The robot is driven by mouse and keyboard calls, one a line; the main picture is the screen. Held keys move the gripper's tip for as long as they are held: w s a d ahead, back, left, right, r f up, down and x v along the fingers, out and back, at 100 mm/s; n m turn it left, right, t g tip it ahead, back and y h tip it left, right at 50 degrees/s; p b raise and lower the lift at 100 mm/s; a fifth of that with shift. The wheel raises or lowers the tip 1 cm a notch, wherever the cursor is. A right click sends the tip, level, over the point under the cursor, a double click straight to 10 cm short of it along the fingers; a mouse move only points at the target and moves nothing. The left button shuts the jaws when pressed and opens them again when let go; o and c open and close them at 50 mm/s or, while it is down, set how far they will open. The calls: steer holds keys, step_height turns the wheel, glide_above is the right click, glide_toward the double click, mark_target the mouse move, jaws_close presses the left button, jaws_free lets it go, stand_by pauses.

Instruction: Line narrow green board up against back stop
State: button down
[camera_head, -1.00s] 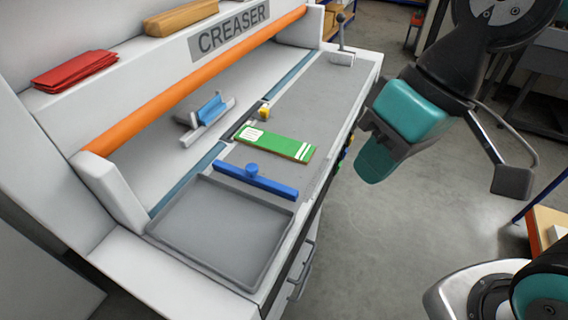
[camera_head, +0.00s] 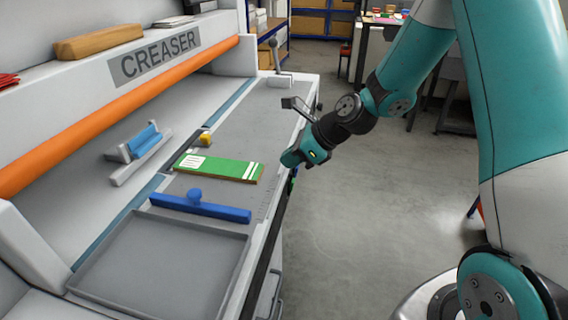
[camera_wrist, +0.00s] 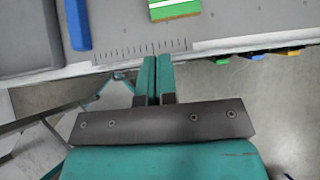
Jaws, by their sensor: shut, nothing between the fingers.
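The narrow green board (camera_head: 232,169) lies flat on the grey bed of the creaser. It has a white label at its left end and white stripes at its right end. A blue bar with a knob (camera_head: 215,208) lies nearer the front, apart from the board. A thin dark strip (camera_head: 176,163) lies by the board's left end; I cannot tell if it is the back stop or if they touch. My gripper (camera_head: 290,160) is beyond the board's striped end, near the bed's right edge. In the wrist view its fingers (camera_wrist: 155,72) are together and empty, with the board (camera_wrist: 174,9) ahead.
A grey tray (camera_head: 165,262) sits in front of the blue bar. A yellow block (camera_head: 205,138) is behind the board, and a blue piece on a grey holder (camera_head: 140,147) is left. An orange roller (camera_head: 110,120) spans the machine. Open floor (camera_head: 345,230) lies right.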

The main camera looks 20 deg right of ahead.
mark_target(258, 179)
steer(key=x, duration=0.8)
steer(key=shift+a+p, duration=0.1)
steer(key=shift+p, duration=0.2)
